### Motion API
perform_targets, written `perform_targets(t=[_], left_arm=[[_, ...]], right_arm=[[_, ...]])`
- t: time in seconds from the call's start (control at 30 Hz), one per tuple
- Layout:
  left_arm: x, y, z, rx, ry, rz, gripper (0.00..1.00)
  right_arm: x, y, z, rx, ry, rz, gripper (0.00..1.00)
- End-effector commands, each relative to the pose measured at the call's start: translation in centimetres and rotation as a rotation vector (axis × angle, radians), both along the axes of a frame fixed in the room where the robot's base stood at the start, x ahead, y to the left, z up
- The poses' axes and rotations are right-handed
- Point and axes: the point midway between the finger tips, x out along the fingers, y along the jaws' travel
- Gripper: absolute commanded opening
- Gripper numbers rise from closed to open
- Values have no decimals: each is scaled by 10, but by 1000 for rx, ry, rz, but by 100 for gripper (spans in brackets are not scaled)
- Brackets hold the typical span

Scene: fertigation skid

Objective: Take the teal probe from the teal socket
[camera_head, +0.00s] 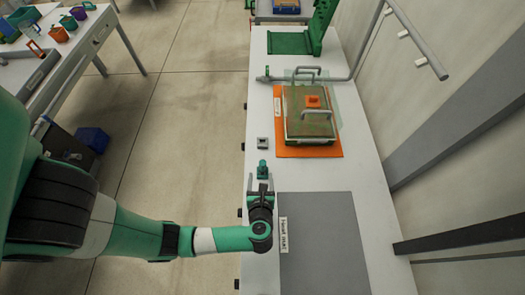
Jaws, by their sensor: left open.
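The teal probe (262,167) is a small teal piece near the left edge of the white bench. It looks upright. The teal socket under it is too small to tell apart from the probe. My left gripper (261,180) is open, with its two fingers pointing toward the far end of the bench. Its fingertips are just on the near side of the probe. I cannot tell whether they touch it. My right gripper is out of view.
A small grey block (262,142) lies just beyond the probe. An orange mat (335,147) carries a box with handles (309,127) and a clear panel. A grey mat (325,235) with a label lies to the near right. A pipe (340,78) runs behind.

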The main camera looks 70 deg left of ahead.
Motion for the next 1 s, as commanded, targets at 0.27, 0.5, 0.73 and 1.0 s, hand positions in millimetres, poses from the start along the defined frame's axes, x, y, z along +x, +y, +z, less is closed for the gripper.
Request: perform_targets(t=[0.27,0.5,0.73,1.0], left_arm=[[10,30,-19,1,0,7,69],[21,53,-30,0,-2,0,69],[29,67,-38,1,-3,4,69],[42,96,-52,0,-3,-1,69]], right_arm=[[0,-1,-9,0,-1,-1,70],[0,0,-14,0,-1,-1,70],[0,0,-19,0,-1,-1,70],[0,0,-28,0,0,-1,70]])
